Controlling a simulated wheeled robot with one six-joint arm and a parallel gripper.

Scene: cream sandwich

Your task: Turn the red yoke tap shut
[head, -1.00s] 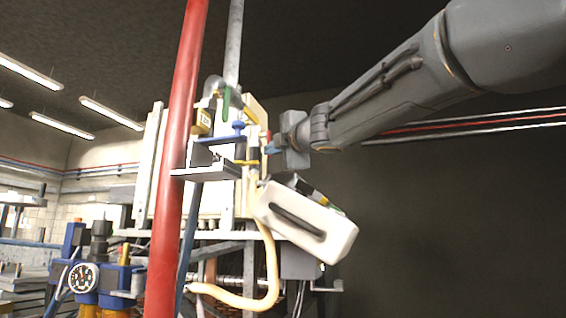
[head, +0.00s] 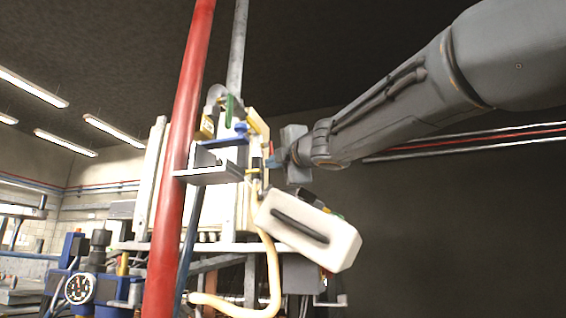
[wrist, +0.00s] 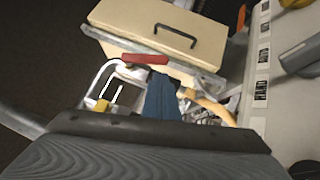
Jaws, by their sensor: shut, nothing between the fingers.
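The red yoke tap (wrist: 145,59) shows in the wrist view as a short red handle lying crosswise. My gripper (wrist: 160,80) is shut and empty, its blue fingers pointing at the tap. The fingertips are at or just beside the red handle's right end; I cannot tell whether they touch. In the head view my gripper (head: 275,161) is at the right side of the pipework, beside a small red piece (head: 271,148) that looks like the tap. The tap's body is mostly hidden by the fingers.
A cream case (head: 305,230) with a black handle hangs tilted below my gripper. A pale yellow hose (head: 273,265) loops beside it. A thick red pipe (head: 183,150) stands left, with a grey bracket (head: 208,174). The space right of the case is clear.

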